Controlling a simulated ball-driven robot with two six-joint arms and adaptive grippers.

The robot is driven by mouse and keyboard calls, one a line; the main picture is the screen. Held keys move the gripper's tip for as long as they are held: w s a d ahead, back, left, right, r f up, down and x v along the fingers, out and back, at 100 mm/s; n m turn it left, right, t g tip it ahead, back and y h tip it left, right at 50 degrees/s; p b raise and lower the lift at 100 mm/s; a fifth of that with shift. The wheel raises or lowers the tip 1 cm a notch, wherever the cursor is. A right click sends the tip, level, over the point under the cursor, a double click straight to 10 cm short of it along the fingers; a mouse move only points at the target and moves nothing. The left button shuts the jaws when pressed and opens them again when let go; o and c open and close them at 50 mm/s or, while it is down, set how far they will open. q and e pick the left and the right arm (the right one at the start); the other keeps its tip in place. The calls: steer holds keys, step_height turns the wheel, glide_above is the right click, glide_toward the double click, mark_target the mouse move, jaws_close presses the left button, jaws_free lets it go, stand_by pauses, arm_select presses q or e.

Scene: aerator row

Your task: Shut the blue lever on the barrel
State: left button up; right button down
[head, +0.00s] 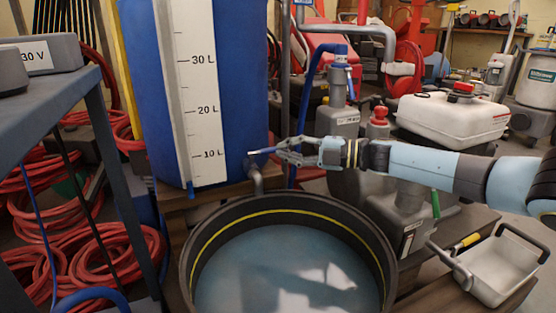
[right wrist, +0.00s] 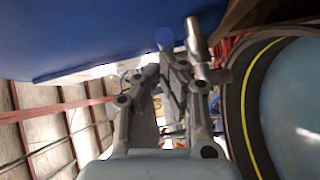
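The blue barrel (head: 240,80) stands upright, with a white litre scale on its front. A grey tap (head: 255,177) comes out low on its right side, above a round black tub (head: 190,262). The blue lever (head: 262,151) sticks out sideways to the right above the tap. My right gripper (head: 279,150) is at the lever's free end, its fingertips drawn close together. The right wrist view shows the gripper (right wrist: 160,75) with the tap (right wrist: 197,42) and the lever's round blue end (right wrist: 165,38) just beyond. Whether the fingers hold the lever is unclear. My left gripper is out of view.
The tub holds bluish water and has a yellow line inside its rim. Grey canisters (head: 337,122) stand close behind my right arm. A white tray (head: 495,265) lies at the lower right. A blue-grey shelf frame (head: 75,105) and red hoses (head: 75,250) are at the left.

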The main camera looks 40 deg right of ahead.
steer(key=shift+w+d+r, duration=0.15)
steer(key=shift+r, duration=0.05)
step_height(320, 180, up, 10)
steer(key=shift+f, duration=0.2)
stand_by(0.3)
